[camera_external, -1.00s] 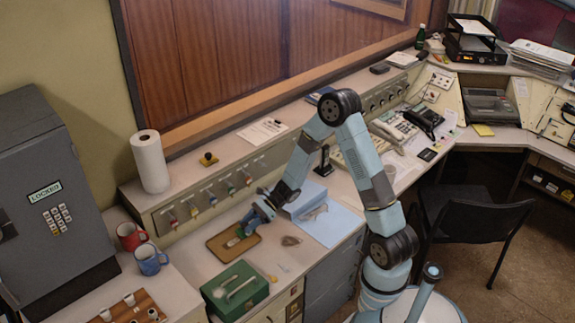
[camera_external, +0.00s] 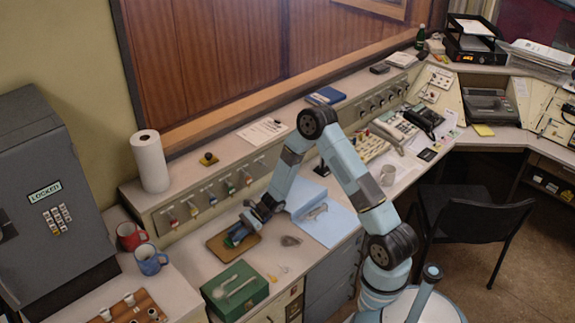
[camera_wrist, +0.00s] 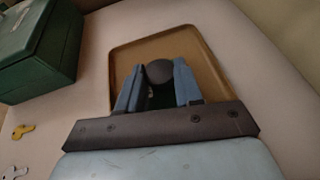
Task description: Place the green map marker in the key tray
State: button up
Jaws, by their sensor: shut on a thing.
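The key tray (camera_external: 224,256) is a shallow brown tray on the desk; its rim also shows in the wrist view (camera_wrist: 203,48). My gripper (camera_external: 238,236) is low over the tray, pointing down at it. In the wrist view my gripper (camera_wrist: 158,88) is shut on the green map marker (camera_wrist: 158,72), whose dark round top shows between the fingers. Only a little green shows below that top, and the rest is hidden by the fingers. I cannot tell whether the marker's lower end touches the tray floor.
A green box (camera_external: 235,290) stands just in front of the tray. A yellow key (camera_wrist: 20,131) and a silver key (camera_wrist: 14,172) lie on the desk near it. A red mug (camera_external: 131,236) and a blue mug (camera_external: 150,260) stand to the left. A blue folder (camera_external: 335,225) lies to the right.

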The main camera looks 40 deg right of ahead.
jog(key=shift+f, duration=0.2)
jog(key=o, duration=1)
jog(key=shift+o, duration=0.2)
jog(key=v, duration=1.2)
jog(key=shift+s+r, duration=0.1)
